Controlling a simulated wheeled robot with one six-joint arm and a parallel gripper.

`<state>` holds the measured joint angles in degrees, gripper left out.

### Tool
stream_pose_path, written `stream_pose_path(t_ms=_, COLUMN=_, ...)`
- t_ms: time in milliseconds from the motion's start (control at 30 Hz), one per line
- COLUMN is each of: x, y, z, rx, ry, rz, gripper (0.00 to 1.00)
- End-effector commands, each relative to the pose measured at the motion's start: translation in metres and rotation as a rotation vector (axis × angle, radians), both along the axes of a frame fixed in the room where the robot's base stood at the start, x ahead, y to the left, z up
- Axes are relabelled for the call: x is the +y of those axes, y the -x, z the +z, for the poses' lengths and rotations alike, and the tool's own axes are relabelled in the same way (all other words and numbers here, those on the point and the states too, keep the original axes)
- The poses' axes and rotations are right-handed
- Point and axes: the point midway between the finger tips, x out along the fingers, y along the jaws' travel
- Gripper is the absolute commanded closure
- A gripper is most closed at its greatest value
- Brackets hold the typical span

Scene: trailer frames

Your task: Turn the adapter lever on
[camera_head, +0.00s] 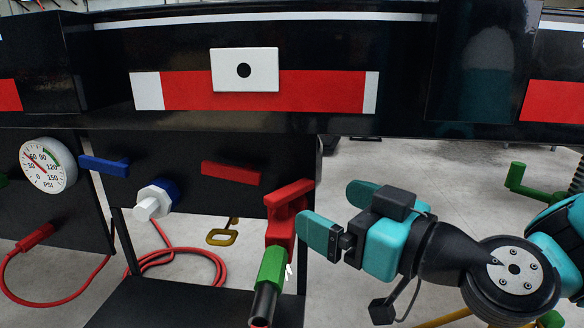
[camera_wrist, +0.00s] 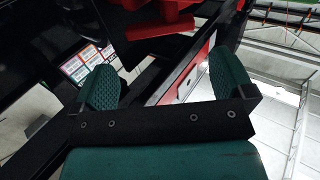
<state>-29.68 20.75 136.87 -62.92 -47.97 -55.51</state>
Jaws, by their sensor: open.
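A red lever (camera_head: 289,193) sits on top of a red adapter body (camera_head: 281,228) at the right end of the dark panel. The lever slants up to the right. A green coupling (camera_head: 271,266) with a dark end joins below the body. My gripper (camera_head: 338,212) is open and empty just right of the adapter, with a small gap to the lever and its fingers pointing left. In the wrist view, both teal fingers of my gripper (camera_wrist: 165,78) are spread apart. A red part (camera_wrist: 160,22) shows beyond them at the top, probably the lever.
The panel carries a pressure gauge (camera_head: 48,165), a blue lever (camera_head: 104,166), a red bar (camera_head: 231,173) and a blue and white fitting (camera_head: 155,200). A yellow handle (camera_head: 222,236) and red hose (camera_head: 180,253) are below. The trailer beam (camera_head: 400,122) runs above. A green crank (camera_head: 532,187) stands at right.

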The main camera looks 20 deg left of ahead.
Motion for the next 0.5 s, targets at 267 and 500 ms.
stream_pose_path(t_ms=267, x=0.054, y=-0.022, z=0.002, rx=-0.001, ry=-0.001, rz=0.003, gripper=0.0)
stream_pose_path(t_ms=500, x=0.075, y=-0.033, z=-0.001, rx=0.001, ry=0.001, rz=0.001, gripper=0.0)
